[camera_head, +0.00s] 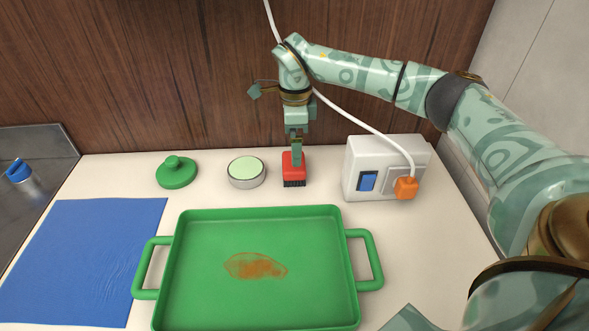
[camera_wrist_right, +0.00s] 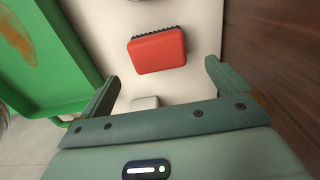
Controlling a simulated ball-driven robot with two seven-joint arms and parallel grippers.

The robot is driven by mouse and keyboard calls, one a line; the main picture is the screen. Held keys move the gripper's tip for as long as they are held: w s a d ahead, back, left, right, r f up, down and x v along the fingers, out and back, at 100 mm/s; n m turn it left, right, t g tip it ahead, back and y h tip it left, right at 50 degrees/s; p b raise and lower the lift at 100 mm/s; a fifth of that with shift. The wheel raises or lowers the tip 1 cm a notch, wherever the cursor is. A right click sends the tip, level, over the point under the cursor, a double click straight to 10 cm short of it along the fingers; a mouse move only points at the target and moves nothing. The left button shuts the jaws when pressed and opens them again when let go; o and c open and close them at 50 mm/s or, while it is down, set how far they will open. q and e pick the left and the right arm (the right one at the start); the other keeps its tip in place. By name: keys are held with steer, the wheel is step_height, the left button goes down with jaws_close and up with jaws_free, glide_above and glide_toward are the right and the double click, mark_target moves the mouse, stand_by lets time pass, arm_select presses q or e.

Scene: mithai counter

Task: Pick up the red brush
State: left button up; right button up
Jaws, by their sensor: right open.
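The red brush (camera_head: 293,170) stands on the pale counter near the wooden back wall, its dark bristles facing down toward the front. My right gripper (camera_head: 297,146) reaches down from above, at the brush's top in the head view. In the right wrist view, the brush's red block (camera_wrist_right: 158,52) lies ahead, between the lines of the two green fingers. That gripper (camera_wrist_right: 162,72) is open, with clear space between each finger and the block. Whether a finger touches the brush I cannot tell. My left gripper is not in view.
A pale-green-topped round tin (camera_head: 246,173) stands just left of the brush, with a green knobbed lid (camera_head: 176,172) beyond. A white box (camera_head: 362,160) with an orange plug (camera_head: 406,188) and cable is right. A stained green tray (camera_head: 200,250) and blue cloth (camera_head: 85,250) lie in front.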

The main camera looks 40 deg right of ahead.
step_height(320, 180, down, 3)
steer(key=shift+r, duration=0.15)
step_height(320, 180, down, 6)
steer(key=shift+a+r+b, duration=0.15)
steer(key=shift+r+b, duration=0.1)
steer(key=shift+b, duration=1)
steer(key=shift+s+r, duration=0.1)
steer(key=c, duration=0.9)
